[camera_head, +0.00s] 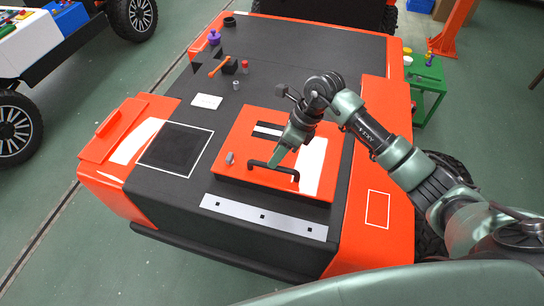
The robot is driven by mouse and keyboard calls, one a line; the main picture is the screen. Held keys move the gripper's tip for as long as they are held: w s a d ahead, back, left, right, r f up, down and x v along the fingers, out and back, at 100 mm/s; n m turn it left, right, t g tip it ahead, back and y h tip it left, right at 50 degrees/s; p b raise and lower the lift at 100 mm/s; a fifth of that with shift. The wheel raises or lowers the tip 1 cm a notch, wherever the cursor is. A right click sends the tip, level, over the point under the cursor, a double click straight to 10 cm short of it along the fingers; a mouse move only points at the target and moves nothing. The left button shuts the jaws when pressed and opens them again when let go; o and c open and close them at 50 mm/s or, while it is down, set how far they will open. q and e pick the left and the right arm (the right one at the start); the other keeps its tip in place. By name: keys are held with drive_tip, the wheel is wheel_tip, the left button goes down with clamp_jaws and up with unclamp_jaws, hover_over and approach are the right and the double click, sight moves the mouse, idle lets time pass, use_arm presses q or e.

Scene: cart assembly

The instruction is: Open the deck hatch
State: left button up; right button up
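The deck hatch (232,148) is an orange panel on the black deck of the cart, and it appears to lie flat. A black bar handle (260,165) runs along its near side. My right arm comes in from the right, and my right gripper (277,162) points down at the middle of the handle. Its tips overlap the handle in the picture. I cannot tell whether they close around it or only sit beside it. The arm and gripper hide part of the hatch's right half. My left gripper is not in view.
A black square panel (175,148) with a white outline lies left of the hatch. A grey strip (262,217) lies in front. Small items, including an orange hammer-like tool (219,66) and a purple piece (214,37), stand farther back. A green stool (427,75) stands right of the cart.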

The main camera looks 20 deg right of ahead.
drive_tip(key=shift+p+x, duration=0.3)
drive_tip(key=shift+x, duration=1.45)
clamp_jaws()
drive_tip(key=shift+w, duration=0.1)
drive_tip(key=shift+r, duration=0.1)
